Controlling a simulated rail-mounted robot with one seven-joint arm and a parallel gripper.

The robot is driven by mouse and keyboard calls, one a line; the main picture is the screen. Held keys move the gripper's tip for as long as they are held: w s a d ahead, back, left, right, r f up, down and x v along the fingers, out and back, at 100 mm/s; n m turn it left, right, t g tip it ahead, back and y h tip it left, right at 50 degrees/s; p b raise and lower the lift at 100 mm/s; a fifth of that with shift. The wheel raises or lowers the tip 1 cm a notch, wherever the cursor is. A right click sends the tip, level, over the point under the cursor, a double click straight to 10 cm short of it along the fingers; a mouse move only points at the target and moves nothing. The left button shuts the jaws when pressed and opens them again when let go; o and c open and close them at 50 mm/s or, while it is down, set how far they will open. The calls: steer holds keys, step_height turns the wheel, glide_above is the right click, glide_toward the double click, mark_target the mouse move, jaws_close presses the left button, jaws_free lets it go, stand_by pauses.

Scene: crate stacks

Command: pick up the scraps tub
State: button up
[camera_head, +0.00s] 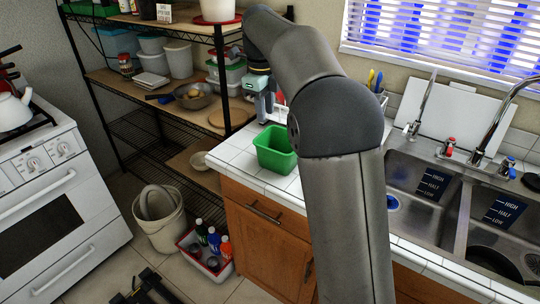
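A green open-topped tub (277,155), which looks like the scraps tub, stands upright on the white tiled counter (237,158), left of the sink. My gripper (265,115) hangs pointing down just above and behind the tub's far rim in the picture. A gap seems to show between the fingers and the rim, but contact there is hard to judge. The fingers are small and partly hidden beside my arm, so their opening is unclear. Nothing is visibly held.
A wire shelf rack (215,90) with bowls and tubs stands behind left of the counter. My arm hides the counter right of the tub. The double sink (420,185) and its tall faucets lie to the right. A bucket (160,220) and a bottle bin (205,255) stand on the floor.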

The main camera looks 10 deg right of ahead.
glide_above(270, 161)
step_height(270, 161, down, 11)
steer(key=shift+f+p, duration=0.35)
steer(key=shift+f, duration=2.4)
jaws_close()
